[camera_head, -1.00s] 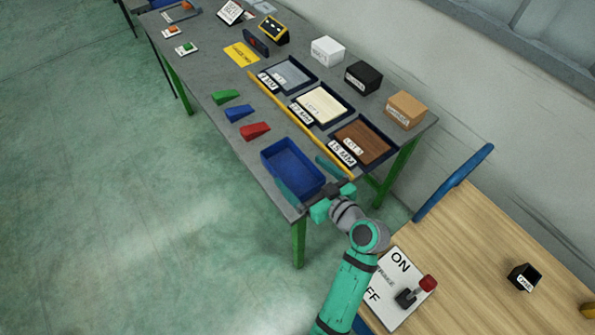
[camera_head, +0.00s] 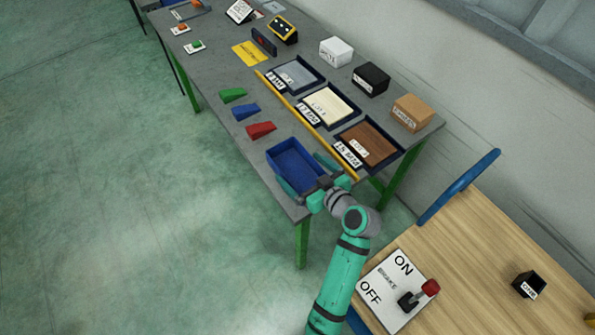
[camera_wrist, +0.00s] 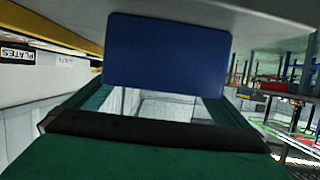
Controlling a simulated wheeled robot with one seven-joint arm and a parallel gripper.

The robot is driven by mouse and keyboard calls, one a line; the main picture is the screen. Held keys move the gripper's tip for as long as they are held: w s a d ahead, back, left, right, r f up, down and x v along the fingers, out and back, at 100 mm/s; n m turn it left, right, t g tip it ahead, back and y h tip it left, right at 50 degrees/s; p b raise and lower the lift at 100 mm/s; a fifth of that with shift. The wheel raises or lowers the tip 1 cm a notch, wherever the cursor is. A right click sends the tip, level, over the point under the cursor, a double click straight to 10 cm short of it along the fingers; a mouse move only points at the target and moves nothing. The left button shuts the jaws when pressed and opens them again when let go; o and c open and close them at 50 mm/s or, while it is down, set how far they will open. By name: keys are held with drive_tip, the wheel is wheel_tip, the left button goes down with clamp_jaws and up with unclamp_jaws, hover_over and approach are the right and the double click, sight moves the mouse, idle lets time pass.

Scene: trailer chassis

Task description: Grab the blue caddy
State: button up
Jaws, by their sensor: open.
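The blue caddy (camera_head: 284,158) is an open rectangular tray standing upright at the near end of the grey table. Its blue end wall (camera_wrist: 168,55) fills the upper middle of the wrist view. My gripper (camera_head: 306,174) is open at the caddy's near end, one teal finger along each long side. In the wrist view my gripper's teal fingers (camera_wrist: 158,103) spread to the left and right of the wall. A gap seems to remain between the caddy's end and my palm. Whether the fingers touch the sides I cannot tell.
A yellow strip (camera_head: 310,126) runs along the grey table (camera_head: 215,120) beside the caddy. Red (camera_head: 261,130), blue (camera_head: 245,111) and green (camera_head: 233,95) wedges lie beyond it. A brown-panel tray (camera_head: 368,144) is to the right. A wooden table with a brake lever (camera_head: 420,293) stands lower right.

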drive_tip(key=shift+x, duration=1.45)
drive_tip(key=c, duration=1.1)
drive_tip(key=shift+r, duration=0.1)
